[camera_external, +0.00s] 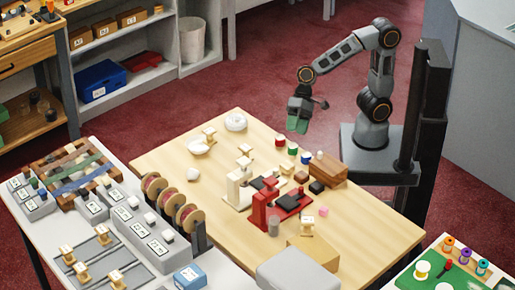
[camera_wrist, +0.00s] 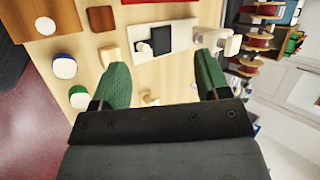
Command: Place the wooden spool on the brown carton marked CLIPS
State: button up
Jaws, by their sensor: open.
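Several pale wooden spool-like pieces show in the external view. One wooden spool (camera_external: 209,135) stands near the table's far left edge, and another (camera_external: 245,149) stands behind the white press. In the wrist view, a small pale wooden piece (camera_wrist: 149,97) shows between my fingers, partly hidden by my gripper's body. My gripper (camera_external: 298,123) is open and empty, above the table's far edge, its green fingers (camera_wrist: 158,85) spread. Small brown cartons (camera_external: 104,27) with white labels stand on the back shelf. The labels are too small to read, so I cannot tell which is marked CLIPS.
A white press (camera_external: 237,188) and a red press (camera_external: 264,207) stand mid-table. Several capped jars (camera_external: 292,148) and a brown block (camera_external: 329,168) lie near my arm. A tan box (camera_external: 313,250) and grey case (camera_external: 297,270) stand at the near edge.

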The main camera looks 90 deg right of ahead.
jog(key=s+d+f+n+h, duration=0.1)
jog(key=s+d+n+h, duration=0.2)
jog(key=d, duration=0.8)
jog(key=s+d+f+n+t+h, duration=0.1)
jog(key=d+h, duration=0.4)
jog(key=d, duration=0.7)
jog(key=shift+s+f+n, duration=0.6)
jog(key=shift+s+n, duration=0.3)
jog(key=shift+n, duration=0.2)
jog(key=shift+d, duration=0.1)
